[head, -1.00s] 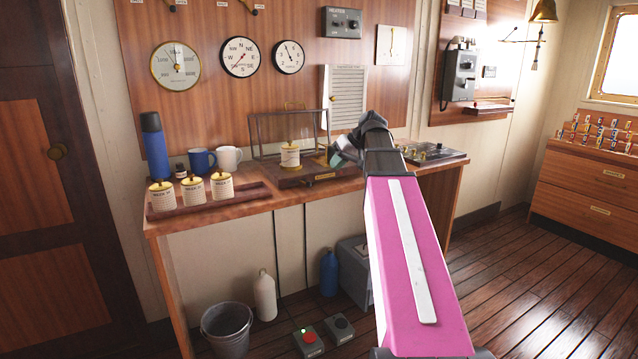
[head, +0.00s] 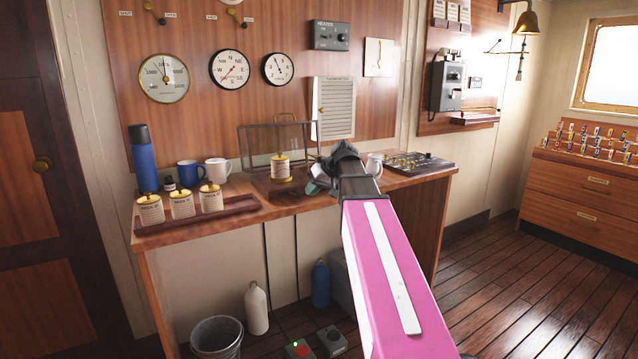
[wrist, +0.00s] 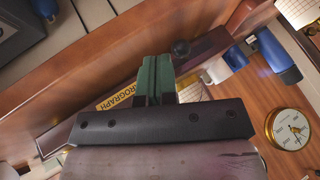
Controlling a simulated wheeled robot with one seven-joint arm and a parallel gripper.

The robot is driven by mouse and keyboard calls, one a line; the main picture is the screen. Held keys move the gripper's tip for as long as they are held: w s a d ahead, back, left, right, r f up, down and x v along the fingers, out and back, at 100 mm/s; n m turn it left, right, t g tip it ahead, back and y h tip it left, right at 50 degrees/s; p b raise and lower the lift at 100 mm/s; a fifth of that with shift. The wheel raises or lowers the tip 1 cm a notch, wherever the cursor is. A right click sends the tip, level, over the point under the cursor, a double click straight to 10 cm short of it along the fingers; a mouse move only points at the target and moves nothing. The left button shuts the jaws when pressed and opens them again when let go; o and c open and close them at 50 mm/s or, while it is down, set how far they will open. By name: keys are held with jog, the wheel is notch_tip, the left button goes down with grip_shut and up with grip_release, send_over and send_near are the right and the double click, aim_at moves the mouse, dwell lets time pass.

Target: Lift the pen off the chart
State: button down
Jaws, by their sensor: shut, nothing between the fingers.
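The barograph (head: 270,185) stands on the wooden desk, with a clear case frame and a cream drum (head: 281,168) with a brass top. I cannot make out the pen in either view. My gripper (head: 315,187) is at the front right of the barograph base and partly hides it. In the wrist view, its green fingers (wrist: 155,68) are together and empty, over the wooden base with the brass barograph plate (wrist: 115,100). A dark round knob (wrist: 181,47) shows just beyond the fingertips, to their right; I cannot tell whether they touch it.
A rack of labelled canisters (head: 197,213), a blue flask (head: 142,160) and mugs (head: 217,170) stand left on the desk (head: 240,222). A bucket (head: 217,338) and bottles are below.

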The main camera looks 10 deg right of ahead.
jog(key=shift+x, duration=0.9)
jog(key=shift+a, duration=0.1)
